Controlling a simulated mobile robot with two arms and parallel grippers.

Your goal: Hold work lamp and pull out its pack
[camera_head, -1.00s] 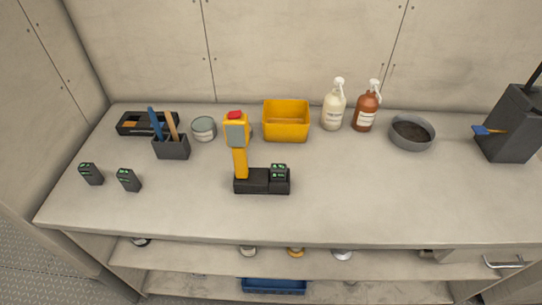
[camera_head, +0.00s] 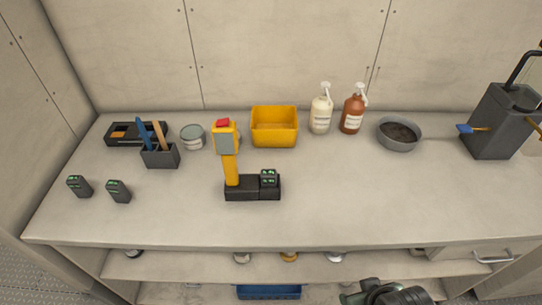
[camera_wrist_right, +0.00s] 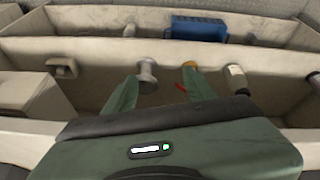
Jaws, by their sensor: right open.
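The work lamp (camera_head: 231,168) stands upright on the counter in the head view, yellow with a grey face and a red top. Its foot is in a low black base (camera_head: 240,191). A dark pack with green marks (camera_head: 269,178) sits at the right end of this base; I cannot tell how it is joined to the lamp. Two similar packs, one (camera_head: 79,187) and another (camera_head: 118,191), stand apart at the left. Part of my right arm shows low in the head view, well short of the lamp. My right gripper (camera_wrist_right: 160,92) is open and empty in the wrist view, facing the shelves. My left gripper is out of view.
Behind the lamp are a tin (camera_head: 193,138) and a yellow bin (camera_head: 274,128). A tool holder (camera_head: 160,157) is to its left. Bottles (camera_head: 321,112), a bowl (camera_head: 400,134) and a grey can (camera_head: 495,125) stand to the right. The front right counter is clear.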

